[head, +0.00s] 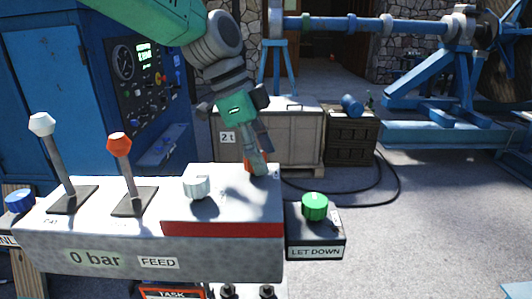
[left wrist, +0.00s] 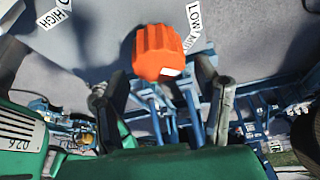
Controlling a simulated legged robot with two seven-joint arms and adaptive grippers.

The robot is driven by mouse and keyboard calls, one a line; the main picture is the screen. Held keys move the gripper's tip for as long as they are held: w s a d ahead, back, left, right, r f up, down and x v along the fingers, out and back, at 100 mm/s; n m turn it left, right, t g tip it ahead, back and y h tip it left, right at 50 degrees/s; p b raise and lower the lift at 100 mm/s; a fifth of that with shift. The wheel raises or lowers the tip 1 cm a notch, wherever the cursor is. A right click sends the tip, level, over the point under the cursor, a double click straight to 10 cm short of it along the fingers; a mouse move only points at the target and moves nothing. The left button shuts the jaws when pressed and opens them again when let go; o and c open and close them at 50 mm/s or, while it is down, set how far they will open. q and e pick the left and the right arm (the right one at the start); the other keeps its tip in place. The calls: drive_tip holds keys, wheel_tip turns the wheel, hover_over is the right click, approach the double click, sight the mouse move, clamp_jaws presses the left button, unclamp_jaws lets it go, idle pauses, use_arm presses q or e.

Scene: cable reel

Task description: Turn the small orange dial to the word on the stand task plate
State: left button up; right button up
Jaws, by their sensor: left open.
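The small orange dial (left wrist: 158,48) stands between the spread fingers of my left gripper (left wrist: 157,88) in the left wrist view. A white mark shows on its lower edge. In the head view the dial (head: 249,166) is mostly hidden behind my left gripper (head: 257,161), which points down at the console's back right. The gripper is open; I cannot tell whether a finger touches the dial. A HIGH label (left wrist: 54,18) and a LOW label (left wrist: 194,14) lie around the dial. The task plate (head: 172,292) is cut off at the bottom; its word is not visible.
The console (head: 60,240) also carries a white-knobbed lever (head: 53,150), an orange-knobbed lever (head: 125,165) and a white knob (head: 197,186) close left of the gripper. A green knob (head: 314,206) sits on the LET DOWN box at right. Open floor lies farther right.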

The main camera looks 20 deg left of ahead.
use_arm(q)
drive_tip(key=shift+d+f, duration=0.15)
drive_tip(key=shift+d, duration=0.35)
drive_tip(key=shift+a, duration=0.25)
drive_tip(key=shift+s+a, duration=0.15)
drive_tip(key=shift+a, duration=0.75)
drive_tip(key=c, duration=0.9)
drive_tip(key=shift+a+f, duration=0.15)
drive_tip(key=shift+a, duration=0.2)
drive_tip(key=shift+c, duration=1.3)
drive_tip(key=shift+w+a, duration=0.15)
drive_tip(key=shift+w, duration=0.05)
drive_tip(key=shift+s+d, duration=0.1)
drive_tip(key=shift+d, duration=0.35)
use_arm(e)
drive_tip(key=shift+a, duration=0.3)
